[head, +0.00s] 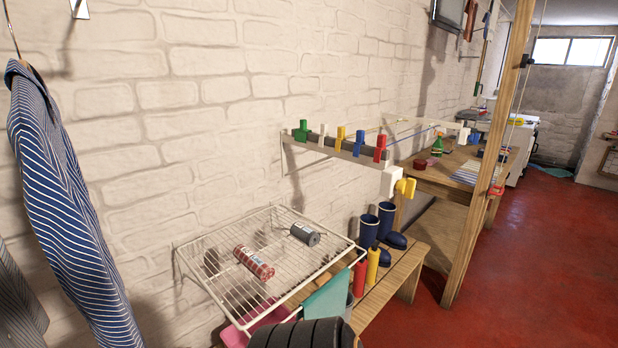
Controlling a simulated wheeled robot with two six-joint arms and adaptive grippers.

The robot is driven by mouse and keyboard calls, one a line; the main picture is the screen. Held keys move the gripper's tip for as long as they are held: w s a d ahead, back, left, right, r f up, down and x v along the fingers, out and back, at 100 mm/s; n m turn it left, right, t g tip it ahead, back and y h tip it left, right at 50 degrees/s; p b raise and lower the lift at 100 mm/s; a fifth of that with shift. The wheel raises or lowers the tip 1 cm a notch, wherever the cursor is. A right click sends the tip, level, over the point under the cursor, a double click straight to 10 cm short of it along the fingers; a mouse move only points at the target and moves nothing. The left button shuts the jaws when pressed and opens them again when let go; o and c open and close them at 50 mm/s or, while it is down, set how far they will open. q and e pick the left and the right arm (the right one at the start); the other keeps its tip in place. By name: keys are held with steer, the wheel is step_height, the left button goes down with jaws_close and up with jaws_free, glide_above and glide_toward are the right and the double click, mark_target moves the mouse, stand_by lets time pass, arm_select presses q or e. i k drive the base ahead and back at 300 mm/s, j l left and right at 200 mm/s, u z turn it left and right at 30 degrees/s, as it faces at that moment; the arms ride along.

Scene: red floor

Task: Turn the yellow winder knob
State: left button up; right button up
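The yellow winder knob (405,187) sticks out to the right from a small white box (389,181). The box is at the near right end of a wall-mounted rail (345,152). Several coloured clothes pegs stand along the rail, among them a green one (301,131), a blue one (359,143) and a red one (380,149). A thin line runs from the rail area toward a far white bracket (463,134).
A white wire drying rack (222,298) holding two cans juts from the wall below. Blue boots (368,231) and bottles stand on a wooden bench (408,262). A wooden post (484,165) rises right of the knob. Red floor (545,260) is clear at right.

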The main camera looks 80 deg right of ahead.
mark_target(407, 187)
steer(key=z, duration=3.3)
